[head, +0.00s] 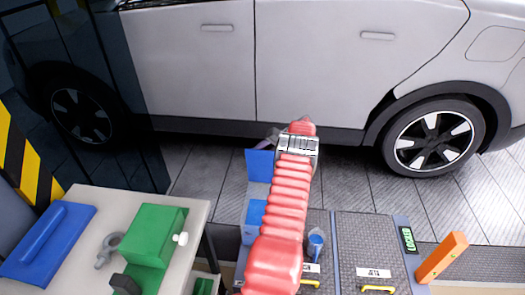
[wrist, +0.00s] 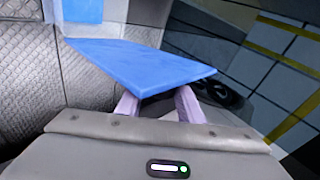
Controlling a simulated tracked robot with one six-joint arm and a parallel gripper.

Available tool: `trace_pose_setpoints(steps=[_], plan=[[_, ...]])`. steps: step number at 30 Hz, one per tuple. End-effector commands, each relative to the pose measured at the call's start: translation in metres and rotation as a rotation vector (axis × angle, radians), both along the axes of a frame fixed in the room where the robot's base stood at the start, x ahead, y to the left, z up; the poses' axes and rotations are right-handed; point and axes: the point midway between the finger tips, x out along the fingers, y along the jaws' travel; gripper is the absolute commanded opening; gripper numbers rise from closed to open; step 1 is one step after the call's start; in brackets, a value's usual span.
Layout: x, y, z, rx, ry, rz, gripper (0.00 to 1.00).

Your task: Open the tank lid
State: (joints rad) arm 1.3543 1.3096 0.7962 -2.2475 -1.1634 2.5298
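The blue tank lid (head: 259,164) stands tilted up at the far end of a narrow grey tank (head: 258,190) in the head view. In the wrist view the lid (wrist: 135,62) is a broad slanted blue panel across the middle. My gripper's two pale purple fingers (wrist: 157,104) are apart, with nothing seen between them. Their tips go out of sight behind the lid's near edge; I cannot tell whether they touch it. In the head view my gripper (head: 268,140) is beyond the lid, partly hidden by my wrist.
A silver car fills the back. A blue funnel-like item (head: 315,242) is right of my arm. An orange post (head: 442,258) is at right. Floor is clear beyond the tank.

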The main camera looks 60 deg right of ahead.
Motion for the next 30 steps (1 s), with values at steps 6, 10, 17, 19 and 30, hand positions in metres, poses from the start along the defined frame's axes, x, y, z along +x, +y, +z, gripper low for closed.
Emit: trace_pose_setpoints(steps=[6, 10, 17, 19, 30], plan=[[-0.001, -0.003, 0.004, -0.007, -0.003, -0.003, 0.46], [-0.002, -0.004, 0.005, -0.008, -0.004, -0.005, 0.46], [-0.007, -0.006, 0.011, -0.01, -0.004, -0.006, 0.46], [-0.011, -0.006, 0.015, -0.01, -0.004, -0.006, 0.46], [-0.055, -0.013, 0.057, -0.011, -0.004, -0.009, 0.46]])
